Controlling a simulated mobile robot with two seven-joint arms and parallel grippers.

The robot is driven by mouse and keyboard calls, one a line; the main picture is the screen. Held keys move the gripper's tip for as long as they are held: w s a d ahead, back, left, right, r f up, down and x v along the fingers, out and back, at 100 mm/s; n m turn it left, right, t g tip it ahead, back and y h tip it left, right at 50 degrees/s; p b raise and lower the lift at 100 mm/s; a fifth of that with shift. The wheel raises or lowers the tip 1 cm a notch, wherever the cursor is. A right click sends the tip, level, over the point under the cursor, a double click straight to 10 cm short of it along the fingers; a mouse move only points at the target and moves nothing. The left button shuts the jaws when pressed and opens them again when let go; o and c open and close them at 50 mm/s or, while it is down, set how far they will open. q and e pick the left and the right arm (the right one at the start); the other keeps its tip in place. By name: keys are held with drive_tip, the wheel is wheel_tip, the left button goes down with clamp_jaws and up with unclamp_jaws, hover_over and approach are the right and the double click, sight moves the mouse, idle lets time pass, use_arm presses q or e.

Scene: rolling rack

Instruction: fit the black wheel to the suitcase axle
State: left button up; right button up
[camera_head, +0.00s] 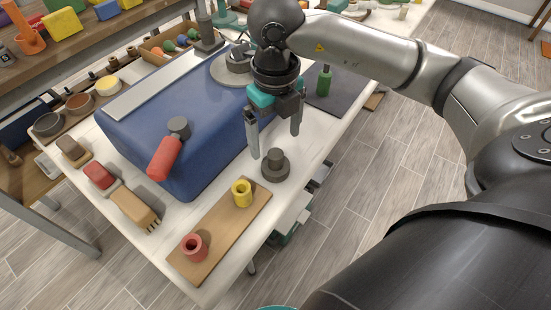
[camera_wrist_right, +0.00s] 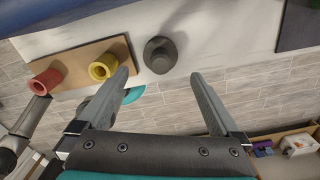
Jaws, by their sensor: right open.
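The black wheel (camera_head: 275,167), a dark round piece with a raised hub, sits on the white table near its right edge, beside the blue suitcase (camera_head: 145,122). It also shows in the right wrist view (camera_wrist_right: 160,56). My right gripper (camera_head: 274,134) is open and empty. Its fingers point down above the wheel, apart from it, and in the right wrist view the wheel lies beyond the gap between the fingertips (camera_wrist_right: 161,77). The suitcase lies flat. A grey round fitting (camera_head: 232,68) is at its far end, partly behind my arm; I cannot tell whether it is the axle. My left gripper is not clearly seen.
A red-handled mallet (camera_head: 167,153) lies on the suitcase. A wooden board (camera_head: 220,227) holds a yellow ring (camera_head: 242,193) and a red ring (camera_head: 194,247). A green bottle (camera_head: 324,80) stands on a dark mat (camera_head: 346,88) behind.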

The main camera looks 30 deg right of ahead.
sight(276, 162)
wheel_tip(276, 162, down, 3)
drive_tip(key=shift+f+b, duration=0.15)
drive_tip(key=shift+b, duration=0.2)
drive_tip(key=shift+f, duration=0.45)
drive_tip(key=shift+f+b, duration=0.75)
drive_tip(key=shift+f, duration=1.35)
use_arm(q)
drive_tip(key=w, duration=0.1)
drive_tip(key=w+d, duration=0.2)
drive_tip(key=w, duration=0.1)
use_arm(e)
clamp_jaws()
